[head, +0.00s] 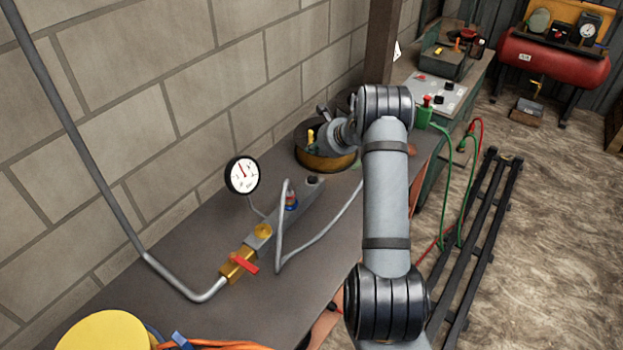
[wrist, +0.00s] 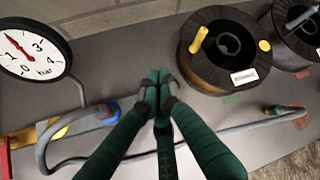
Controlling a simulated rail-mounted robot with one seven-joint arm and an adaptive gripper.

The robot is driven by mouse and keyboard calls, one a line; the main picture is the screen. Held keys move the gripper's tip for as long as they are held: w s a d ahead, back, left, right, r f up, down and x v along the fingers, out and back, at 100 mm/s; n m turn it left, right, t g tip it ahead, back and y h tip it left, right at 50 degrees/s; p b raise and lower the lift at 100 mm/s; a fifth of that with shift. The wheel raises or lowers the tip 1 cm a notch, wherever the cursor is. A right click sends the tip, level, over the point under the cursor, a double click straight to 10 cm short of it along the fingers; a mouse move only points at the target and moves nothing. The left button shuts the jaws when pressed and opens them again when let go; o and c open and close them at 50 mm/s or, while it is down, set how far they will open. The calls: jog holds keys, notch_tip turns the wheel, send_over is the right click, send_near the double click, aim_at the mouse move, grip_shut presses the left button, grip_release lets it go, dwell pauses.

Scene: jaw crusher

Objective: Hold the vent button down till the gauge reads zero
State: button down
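The pressure gauge (head: 242,174) has a white face and black rim. In the wrist view the gauge (wrist: 33,50) is marked in bar, and its red needle points up-left, above the 1 and clear of zero.
A red-handled brass valve (head: 240,265) and a blue-red fitting (head: 291,200) sit on the block's line. A grey hose (head: 318,238) loops over the bench. A dark reel (wrist: 222,70) with a yellow handle stands right of my fingers. A block wall rises behind.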

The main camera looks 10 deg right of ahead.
jog(key=b, duration=0.6)
send_over(313, 179)
notch_tip(313, 179, down, 8)
jog(key=shift+r, duration=0.2)
jog(key=shift+f+b, duration=0.55)
jog(key=shift+f, duration=0.1)
jog(key=shift+s+f, duration=0.1)
jog(key=shift+f, duration=0.1)
dwell(0.5)
jog(key=shift+f+b, duration=0.25)
jog(key=shift+b, duration=0.4)
jog(key=shift+f+b, duration=0.55)
jog(key=shift+b, duration=0.05)
dwell(2.1)
jog(key=shift+r, duration=0.15)
dwell(1.3)
jog(key=shift+r+p, duration=0.65)
jog(key=shift+r, duration=0.25)
